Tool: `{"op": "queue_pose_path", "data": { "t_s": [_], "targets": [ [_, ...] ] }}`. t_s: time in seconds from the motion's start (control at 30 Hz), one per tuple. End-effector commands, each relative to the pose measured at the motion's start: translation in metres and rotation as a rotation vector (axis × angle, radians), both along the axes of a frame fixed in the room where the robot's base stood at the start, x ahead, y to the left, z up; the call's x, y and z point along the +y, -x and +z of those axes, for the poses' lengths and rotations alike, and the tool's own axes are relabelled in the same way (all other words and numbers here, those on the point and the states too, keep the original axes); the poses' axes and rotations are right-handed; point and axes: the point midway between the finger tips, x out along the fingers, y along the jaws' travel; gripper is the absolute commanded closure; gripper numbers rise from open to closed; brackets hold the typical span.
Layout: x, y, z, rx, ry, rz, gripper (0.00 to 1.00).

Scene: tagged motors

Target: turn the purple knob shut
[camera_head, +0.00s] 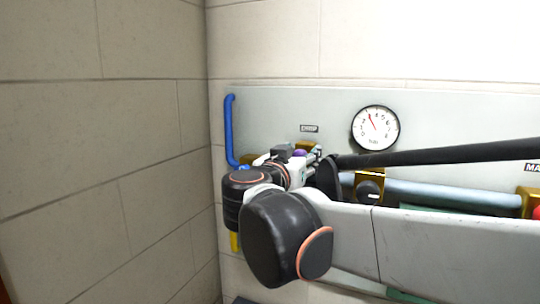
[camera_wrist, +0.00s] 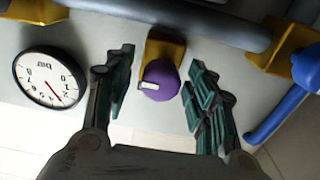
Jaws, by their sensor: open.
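The purple knob (camera_wrist: 161,80) is round with a white mark on its face and sits on a yellow block (camera_wrist: 163,47) in the wrist view. My gripper (camera_wrist: 161,92) is open, with one green-padded finger on each side of the knob. Clear gaps show between both fingers and the knob, and neither seems to touch it. In the head view a small part of the purple knob (camera_head: 299,153) shows behind my wrist, and my arm hides most of that area.
A round gauge (camera_head: 375,128) hangs on the grey panel (camera_head: 270,108). A blue pipe (camera_head: 229,130) runs at the left, and a grey pipe (camera_head: 440,193) runs along the panel. A black knob (camera_head: 369,190) sits right of my gripper. A tiled wall (camera_head: 150,130) stands at the left.

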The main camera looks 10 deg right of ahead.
Motion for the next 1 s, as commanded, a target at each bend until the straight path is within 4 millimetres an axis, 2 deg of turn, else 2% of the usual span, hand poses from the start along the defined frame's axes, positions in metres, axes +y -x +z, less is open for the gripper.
{"op": "queue_pose_path", "data": {
  "t_s": [0.17, 0.3, 0.37, 0.73, 1.0],
  "targets": [
    [0.0002, 0.0001, -0.0002, 0.0, 0.0, 0.0, 0.52],
    [0.0002, 0.0002, -0.0001, 0.0, 0.0, 0.0, 0.83],
    [0.0002, 0.0002, -0.0001, 0.0, 0.0, 0.0, 0.94],
    [0.0004, 0.0002, -0.0003, 0.021, 0.028, 0.0, 0.94],
    [0.001, -0.0002, -0.0009, 0.113, 0.155, 0.0, 0.94]
  ]
}}
